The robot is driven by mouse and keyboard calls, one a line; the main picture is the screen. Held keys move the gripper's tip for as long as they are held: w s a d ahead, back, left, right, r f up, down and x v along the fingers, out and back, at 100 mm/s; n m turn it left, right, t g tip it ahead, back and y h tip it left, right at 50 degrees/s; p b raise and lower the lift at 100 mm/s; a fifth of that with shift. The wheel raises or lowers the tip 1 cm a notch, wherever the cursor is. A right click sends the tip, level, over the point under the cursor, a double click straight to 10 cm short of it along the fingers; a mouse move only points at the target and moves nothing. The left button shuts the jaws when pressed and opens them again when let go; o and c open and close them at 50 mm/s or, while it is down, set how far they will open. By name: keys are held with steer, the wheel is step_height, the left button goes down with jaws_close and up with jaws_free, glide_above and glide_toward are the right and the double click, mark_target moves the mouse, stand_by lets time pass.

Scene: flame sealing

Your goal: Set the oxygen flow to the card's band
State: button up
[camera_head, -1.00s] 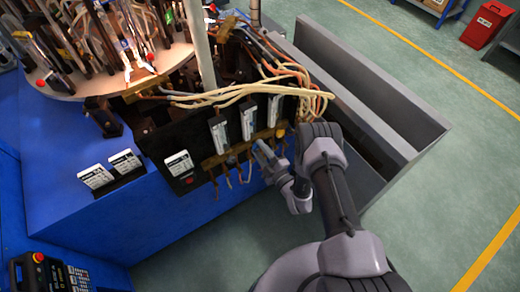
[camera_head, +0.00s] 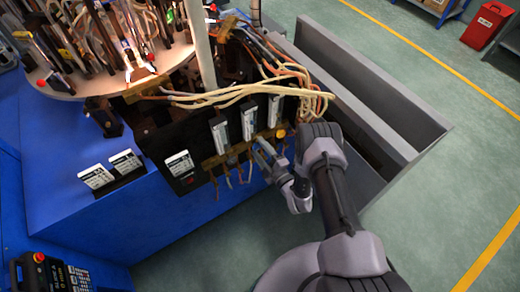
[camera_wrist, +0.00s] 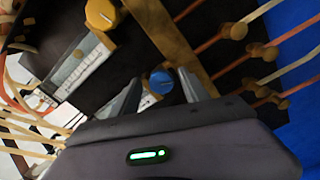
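My gripper (camera_head: 258,148) is at the front of the dark flow panel (camera_head: 160,143). In the wrist view my gripper (camera_wrist: 158,92) is open, its two fingers apart, with a blue knob (camera_wrist: 161,80) in the gap just beyond them; I see no clear contact. A yellow knob (camera_wrist: 100,14) sits on the same brass bar, below a white-scaled flow tube (camera_wrist: 84,66). In the head view several flow tubes stand in a row, one being the middle tube (camera_head: 249,118). A white card (camera_head: 179,163) is on the panel's left; its print is too small to read.
Pale and orange hoses (camera_head: 250,95) loop above the tubes. Brass hose ends (camera_wrist: 270,52) stick out beside my gripper. A grey trough (camera_head: 385,130) stands to the right. Two white cards, one being the left card (camera_head: 97,176), stand on the blue housing (camera_head: 125,215).

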steer(key=p+v, duration=0.3)
steer(key=v, duration=1.4)
steer(key=shift+s+d+p, duration=0.2)
steer(key=shift+p, duration=0.1)
steer(key=shift+w, duration=0.1)
